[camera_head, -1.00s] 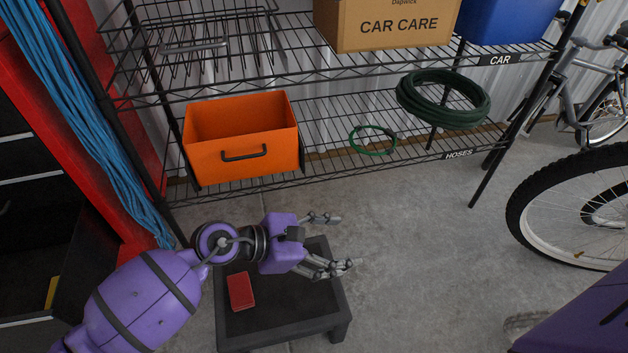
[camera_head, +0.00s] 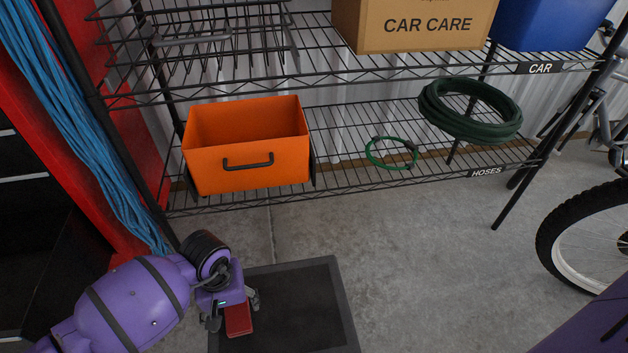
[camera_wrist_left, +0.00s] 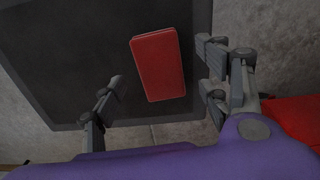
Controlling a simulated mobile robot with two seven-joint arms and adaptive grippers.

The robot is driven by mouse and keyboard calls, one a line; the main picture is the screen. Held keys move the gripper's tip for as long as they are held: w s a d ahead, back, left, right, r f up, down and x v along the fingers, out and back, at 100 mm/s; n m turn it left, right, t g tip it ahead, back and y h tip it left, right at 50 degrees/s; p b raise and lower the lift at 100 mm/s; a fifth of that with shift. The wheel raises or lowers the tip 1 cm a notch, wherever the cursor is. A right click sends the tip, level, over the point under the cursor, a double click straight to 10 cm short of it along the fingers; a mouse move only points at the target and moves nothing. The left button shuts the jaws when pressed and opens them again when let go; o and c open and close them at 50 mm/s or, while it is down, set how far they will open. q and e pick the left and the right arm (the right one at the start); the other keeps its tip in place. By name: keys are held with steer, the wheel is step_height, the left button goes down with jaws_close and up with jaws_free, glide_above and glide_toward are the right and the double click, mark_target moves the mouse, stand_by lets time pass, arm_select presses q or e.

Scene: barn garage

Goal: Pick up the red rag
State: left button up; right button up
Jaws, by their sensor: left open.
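The red rag (camera_head: 238,319) is a small folded rectangle lying on a low black platform (camera_head: 300,300) on the floor. In the left wrist view the red rag (camera_wrist_left: 158,67) lies flat between and just beyond my left fingertips. My left gripper (camera_head: 232,308) points down over the platform at the rag, and part of the rag is hidden by it. In the left wrist view my left gripper (camera_wrist_left: 160,88) is open and empty, with fingers on both sides of the rag's near end. My right gripper is not in view.
A wire shelf rack stands behind, holding an orange bin (camera_head: 247,147), a green hose coil (camera_head: 470,110), a thin green loop (camera_head: 391,153) and a CAR CARE box (camera_head: 415,25). Blue cords (camera_head: 75,120) hang at left. A bicycle wheel (camera_head: 590,240) stands at right. Floor between is clear.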

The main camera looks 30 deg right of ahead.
mark_target(237, 315)
arm_select(q)
step_height(237, 315, down, 4)
steer(key=shift+f+b, duration=0.1)
steer(key=shift+b, duration=0.7)
steer(key=shift+c, duration=0.5)
steer(key=c, duration=1)
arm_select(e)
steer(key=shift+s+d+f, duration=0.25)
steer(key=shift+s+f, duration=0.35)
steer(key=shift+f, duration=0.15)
arm_select(q)
steer(key=shift+r, duration=0.2)
